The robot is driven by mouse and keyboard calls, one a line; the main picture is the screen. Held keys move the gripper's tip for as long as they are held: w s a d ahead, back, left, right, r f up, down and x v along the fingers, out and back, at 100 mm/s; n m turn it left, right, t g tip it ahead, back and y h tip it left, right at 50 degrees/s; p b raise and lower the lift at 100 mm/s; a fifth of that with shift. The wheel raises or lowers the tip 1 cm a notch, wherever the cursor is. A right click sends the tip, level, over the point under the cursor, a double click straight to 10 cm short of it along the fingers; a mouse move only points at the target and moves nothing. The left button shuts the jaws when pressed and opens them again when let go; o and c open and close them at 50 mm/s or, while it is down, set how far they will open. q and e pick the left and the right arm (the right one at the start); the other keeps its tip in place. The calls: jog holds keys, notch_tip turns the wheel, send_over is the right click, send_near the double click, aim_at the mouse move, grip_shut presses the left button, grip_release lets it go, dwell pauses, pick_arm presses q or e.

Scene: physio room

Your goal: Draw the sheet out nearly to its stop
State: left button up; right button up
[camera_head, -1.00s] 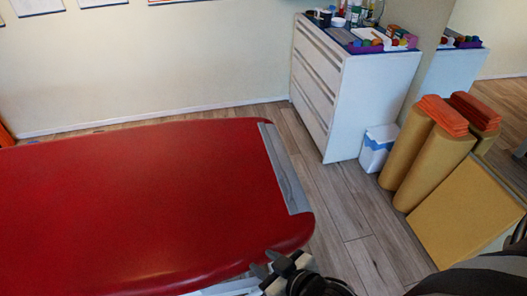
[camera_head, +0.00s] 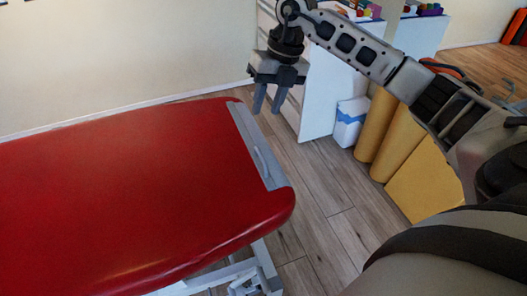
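A grey strip (camera_head: 254,146) lies across the right end of the red padded couch (camera_head: 130,190). A thin raised bar or edge shows along the strip's middle; I cannot tell whether this strip is the sheet. No drawn-out sheet shows on the red top. My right gripper (camera_head: 267,110) hangs above the far right corner of the couch, near the strip's far end, fingers pointing down. Its two fingers are apart with nothing between them. My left gripper is out of view.
A white drawer cabinet (camera_head: 325,95) stands behind my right arm, with a white and blue bin (camera_head: 349,122) beside it. Yellow rolls (camera_head: 377,125) and a yellow panel (camera_head: 424,182) stand at the right. Wood floor (camera_head: 315,195) is clear beside the couch.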

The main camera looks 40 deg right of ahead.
jog(key=d, duration=0.2)
jog(key=h, duration=0.1)
send_near(262, 156)
jog(key=shift+m, duration=0.3)
jog(key=f, duration=0.2)
jog(key=a+f, duration=0.1)
jog(key=f, duration=0.4)
jog(key=shift+w+a+f, duration=0.2)
jog(key=shift+a+f, duration=0.05)
jog(key=shift+f, duration=0.1)
grip_shut()
